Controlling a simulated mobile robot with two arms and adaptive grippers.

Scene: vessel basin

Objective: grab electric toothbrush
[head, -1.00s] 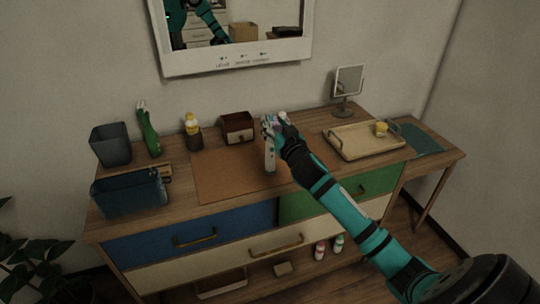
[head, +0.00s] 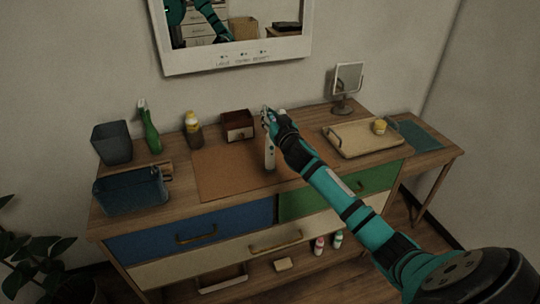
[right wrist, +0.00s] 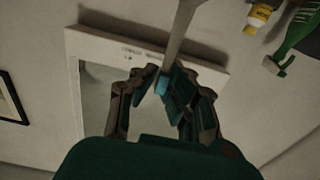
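The electric toothbrush (head: 269,156) is a slim, pale upright thing at the right part of the brown mat (head: 218,172). It also shows in the right wrist view, where its pale shaft (right wrist: 180,32) runs to the top edge and its blue end (right wrist: 162,84) lies between the fingers. My right gripper (head: 267,119) is at its upper end in the head view. In the wrist view the right gripper's fingers (right wrist: 160,76) are bent inward and closed around the blue end. The fingers hide part of the top. My left gripper is not in view.
A green spray bottle (head: 151,133), a yellow-capped bottle (head: 193,135) and a small wooden box (head: 237,126) stand behind the mat. Dark bins (head: 112,146) are at the left. A tray (head: 358,151) and a small mirror (head: 346,82) are at the right.

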